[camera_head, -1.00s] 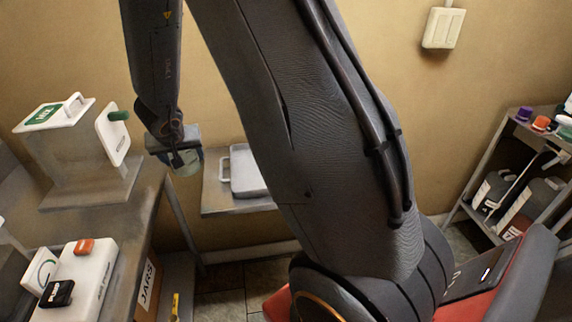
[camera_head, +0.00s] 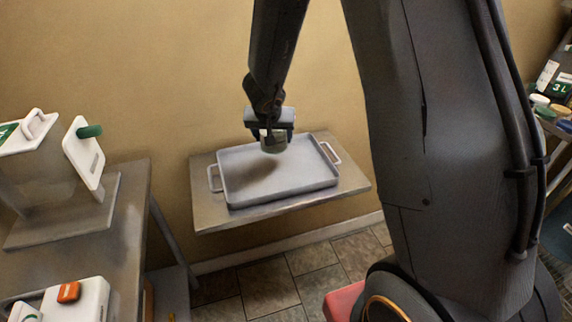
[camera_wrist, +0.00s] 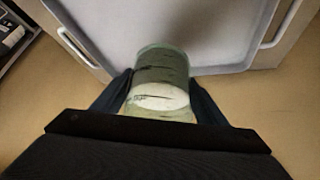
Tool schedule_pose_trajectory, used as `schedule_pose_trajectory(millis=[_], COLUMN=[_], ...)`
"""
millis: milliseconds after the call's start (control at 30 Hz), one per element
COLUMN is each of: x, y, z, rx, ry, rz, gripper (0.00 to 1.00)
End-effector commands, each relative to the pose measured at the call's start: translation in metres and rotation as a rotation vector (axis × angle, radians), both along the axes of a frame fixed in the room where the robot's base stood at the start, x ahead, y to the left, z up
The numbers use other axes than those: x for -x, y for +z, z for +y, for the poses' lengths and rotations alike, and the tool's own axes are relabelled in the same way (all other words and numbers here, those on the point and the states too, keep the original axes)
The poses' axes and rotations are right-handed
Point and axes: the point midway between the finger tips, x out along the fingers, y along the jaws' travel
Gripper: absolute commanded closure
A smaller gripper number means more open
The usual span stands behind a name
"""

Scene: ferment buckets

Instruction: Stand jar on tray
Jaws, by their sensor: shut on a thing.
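The jar (camera_head: 274,144) is greenish with a pale label and hangs below my gripper (camera_head: 270,132). In the wrist view the jar (camera_wrist: 160,68) sits between the two dark fingers of my gripper (camera_wrist: 160,100), which is shut on it. The grey tray (camera_head: 232,193) has a raised rim and two white side handles and lies on a wall shelf. The jar is over the back part of the tray, and a dark shadow falls on the tray floor. The jar appears to be above the tray floor; its base is partly hard to see.
The shelf (camera_head: 215,217) has a bare margin around the tray. At left a steel bench (camera_head: 125,215) carries a white-panelled device (camera_head: 85,150) and a white box with an orange button (camera_head: 69,292). A rack with containers (camera_head: 555,105) stands at the far right.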

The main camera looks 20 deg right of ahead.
Motion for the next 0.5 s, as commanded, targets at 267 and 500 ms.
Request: schedule_pose_trajectory(millis=[267,500], x=[-0.001,0.000], y=[-0.046,-0.061], z=[-0.002,-0.003], rx=[0.001,0.001], ry=[-0.002,-0.003], rz=[0.001,0.000], gripper=[0.79,0.79])
